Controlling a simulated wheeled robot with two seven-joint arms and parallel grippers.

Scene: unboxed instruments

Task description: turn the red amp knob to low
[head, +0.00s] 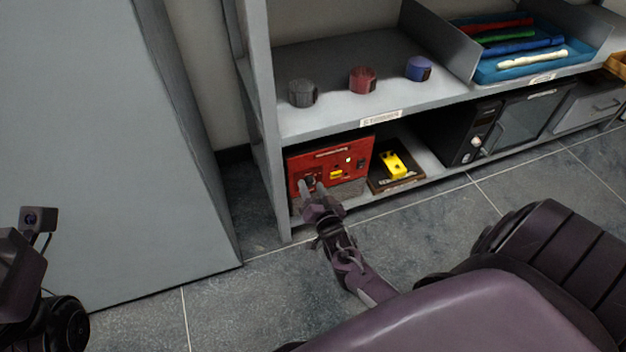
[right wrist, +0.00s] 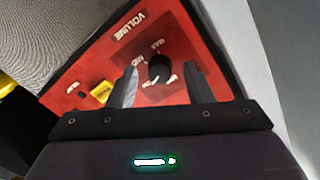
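The red amp (head: 332,160) stands on the lower shelf at its left end. Its red panel (right wrist: 185,30) fills much of the right wrist view, with "VOLUME" printed on it. A round black knob (right wrist: 159,68) sits on this panel, with MAX and MID labels beside it; its pointer is too small to read surely. My right gripper (head: 312,184) reaches the amp's front. In the right wrist view its fingers (right wrist: 162,84) are open on either side of the knob, with visible gaps. My left arm's end (head: 25,255) shows at the left edge; its fingers are not visible.
A yellow device (head: 396,164) lies in a dark tray right of the amp, and a black microwave-like box (head: 470,135) stands farther right. Grey, red and blue knobs sit on the shelf above. A shelf post (head: 262,130) stands close left of the amp.

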